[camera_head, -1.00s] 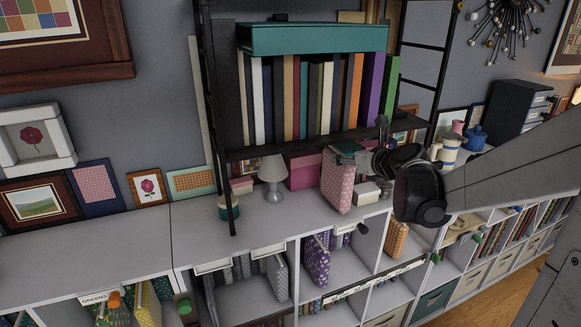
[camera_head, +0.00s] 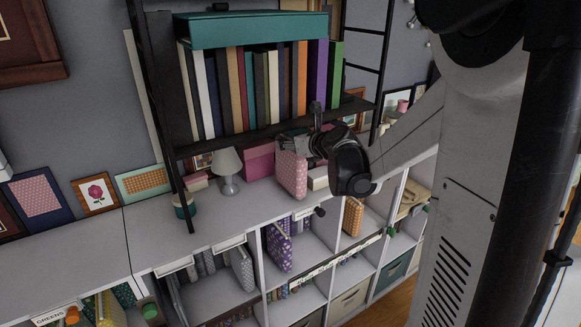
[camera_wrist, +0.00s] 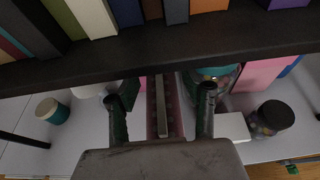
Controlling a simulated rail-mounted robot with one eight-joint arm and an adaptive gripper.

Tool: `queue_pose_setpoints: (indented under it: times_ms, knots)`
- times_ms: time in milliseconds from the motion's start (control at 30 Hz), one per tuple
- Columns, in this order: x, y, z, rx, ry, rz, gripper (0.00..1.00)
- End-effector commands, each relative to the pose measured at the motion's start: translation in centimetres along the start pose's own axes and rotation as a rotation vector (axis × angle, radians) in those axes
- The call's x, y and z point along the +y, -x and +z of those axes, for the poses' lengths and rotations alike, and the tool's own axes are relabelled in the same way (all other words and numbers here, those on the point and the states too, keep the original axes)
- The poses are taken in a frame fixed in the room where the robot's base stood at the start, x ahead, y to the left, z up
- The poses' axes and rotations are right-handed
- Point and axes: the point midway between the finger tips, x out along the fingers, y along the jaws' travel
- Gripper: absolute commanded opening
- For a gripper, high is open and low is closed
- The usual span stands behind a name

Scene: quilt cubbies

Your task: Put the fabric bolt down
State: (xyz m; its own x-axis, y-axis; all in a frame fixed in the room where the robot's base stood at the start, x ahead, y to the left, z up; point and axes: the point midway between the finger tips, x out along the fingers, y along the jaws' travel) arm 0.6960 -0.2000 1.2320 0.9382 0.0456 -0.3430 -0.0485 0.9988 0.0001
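The pink dotted fabric bolt (camera_head: 292,175) is upright at the front of the white countertop, below the dark book shelf; its lower end appears to rest on the top. In the wrist view I see the bolt (camera_wrist: 165,105) end-on, between my fingers. My gripper (camera_head: 296,142) is at the bolt's upper end. In the wrist view the fingers of my gripper (camera_wrist: 160,112) stand apart, with a visible gap on each side of the bolt. The gripper looks open around the bolt and not closed on it.
The book shelf (camera_wrist: 100,58) passes close above my gripper. A white lamp (camera_head: 228,165) and a pink box (camera_head: 259,161) stand left of the bolt. A dark-lidded jar (camera_wrist: 270,118) is on the right in the wrist view. Cubbies with other bolts (camera_head: 278,247) lie below.

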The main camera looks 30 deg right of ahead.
Motion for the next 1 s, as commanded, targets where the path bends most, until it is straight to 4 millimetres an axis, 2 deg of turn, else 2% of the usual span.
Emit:
queue_pose_setpoints:
  times_ms: [33,300,767,1000]
  knots:
    - [0.0,0.0,0.0,0.000,0.000,0.000,0.35]
    - [0.0,0.0,0.0,0.000,0.000,0.000,0.00]
    - [0.0,0.1,0.1,0.000,0.000,0.000,0.00]
    - [0.0,0.4,1.0,0.000,0.000,0.000,0.00]
